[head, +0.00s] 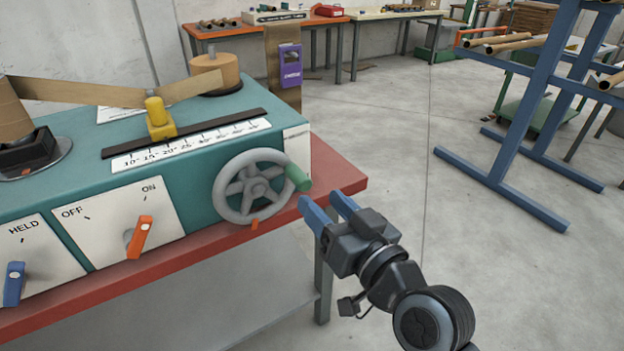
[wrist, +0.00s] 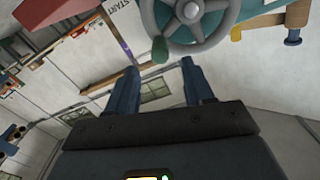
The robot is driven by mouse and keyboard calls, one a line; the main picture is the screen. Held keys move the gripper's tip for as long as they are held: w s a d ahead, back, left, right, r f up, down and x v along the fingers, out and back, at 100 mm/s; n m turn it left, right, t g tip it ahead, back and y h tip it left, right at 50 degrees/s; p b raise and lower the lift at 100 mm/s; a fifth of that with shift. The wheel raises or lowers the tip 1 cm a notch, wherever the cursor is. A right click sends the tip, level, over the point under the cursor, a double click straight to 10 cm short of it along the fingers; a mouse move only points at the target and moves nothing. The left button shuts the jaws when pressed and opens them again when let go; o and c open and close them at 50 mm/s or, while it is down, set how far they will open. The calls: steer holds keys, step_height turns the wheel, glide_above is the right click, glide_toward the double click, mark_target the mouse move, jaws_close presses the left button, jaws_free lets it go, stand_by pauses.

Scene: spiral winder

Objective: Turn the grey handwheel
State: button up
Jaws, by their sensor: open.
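The grey handwheel (head: 253,187) is on the front face of the teal winder, near its right end. A green handle knob (head: 298,177) sticks out from the right side of its rim. My gripper (head: 322,202) has blue fingers, open and empty, just right of and a little below the green knob, not visibly touching it. In the wrist view the handwheel (wrist: 190,15) is at the top, partly cut off. The green knob (wrist: 160,50) appears beyond and between the open fingers (wrist: 157,75).
The winder stands on a red table (head: 342,178). An orange switch (head: 139,237) and a blue switch (head: 14,284) are on its front panels. A yellow pointer (head: 159,117) sits at the scale. A blue rack (head: 525,110) stands right; open floor lies between.

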mark_target(307, 186)
steer(key=x, duration=0.6)
steer(key=shift+w+a+p, duration=0.25)
steer(key=shift+p, duration=0.15)
steer(key=shift+c, duration=0.2)
jaws_close()
